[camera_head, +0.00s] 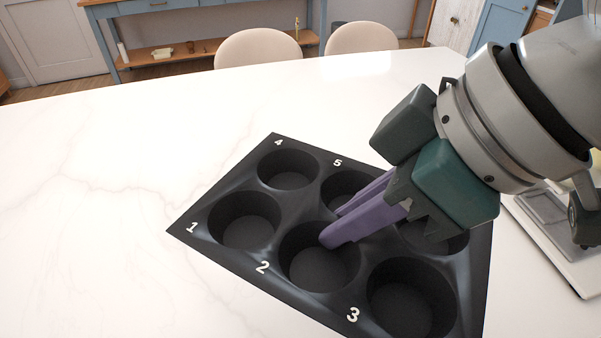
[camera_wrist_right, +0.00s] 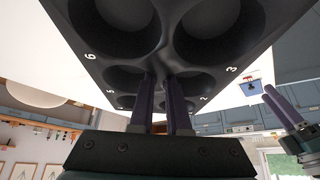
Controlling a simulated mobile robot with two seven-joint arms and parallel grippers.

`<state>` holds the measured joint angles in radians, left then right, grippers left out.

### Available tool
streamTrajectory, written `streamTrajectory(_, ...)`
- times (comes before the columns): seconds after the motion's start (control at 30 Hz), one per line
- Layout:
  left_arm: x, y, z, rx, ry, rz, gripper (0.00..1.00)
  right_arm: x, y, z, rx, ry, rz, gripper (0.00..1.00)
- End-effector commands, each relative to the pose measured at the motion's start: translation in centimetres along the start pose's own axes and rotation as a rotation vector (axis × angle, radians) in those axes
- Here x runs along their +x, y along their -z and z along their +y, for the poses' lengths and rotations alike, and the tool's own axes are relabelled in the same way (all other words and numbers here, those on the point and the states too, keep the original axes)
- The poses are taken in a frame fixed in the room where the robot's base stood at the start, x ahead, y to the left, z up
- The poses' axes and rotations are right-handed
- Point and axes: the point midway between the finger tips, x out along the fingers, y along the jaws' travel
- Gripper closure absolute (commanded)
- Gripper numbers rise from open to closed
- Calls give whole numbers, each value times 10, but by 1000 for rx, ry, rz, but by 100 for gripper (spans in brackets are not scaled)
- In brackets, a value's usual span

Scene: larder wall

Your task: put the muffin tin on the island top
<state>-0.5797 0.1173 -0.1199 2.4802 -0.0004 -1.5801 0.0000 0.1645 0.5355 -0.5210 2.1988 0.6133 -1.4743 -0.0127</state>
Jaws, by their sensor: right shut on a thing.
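The dark muffin tin (camera_head: 315,222) has several round cups with white numbers and is in the lower middle of the head view, over the white island top (camera_head: 110,190). My right gripper (camera_head: 332,226) is shut on the tin, its purple fingers at the divider between the middle cups. The tin also fills the upper part of the right wrist view (camera_wrist_right: 165,65), where the fingers (camera_wrist_right: 165,105) meet it. Whether its underside touches the island top is hidden. My left gripper (camera_wrist_right: 280,104) shows small at the right of the wrist view; its opening is unclear.
Two pale chairs (camera_head: 258,50) stand at the island's far edge. A white and grey object (camera_head: 550,225) lies on the island to the right of the tin. The island top is clear to the left of and behind the tin. A blue table (camera_head: 200,10) stands farther back.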

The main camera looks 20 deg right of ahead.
Motion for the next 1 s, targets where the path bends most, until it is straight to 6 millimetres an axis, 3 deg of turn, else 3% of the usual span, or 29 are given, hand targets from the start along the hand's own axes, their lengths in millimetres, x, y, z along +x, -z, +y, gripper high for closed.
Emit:
streamTrajectory(0.17,4,-2,-1,5,4,-1,50,25,-16,-2,-13,11,-1,100)
streamTrajectory(0.6,25,-9,-1,6,5,-2,50,127,-74,-2,-14,7,-1,100)
streamTrajectory(1.0,37,-12,1,0,0,-1,50,169,-97,-1,-15,6,2,100)
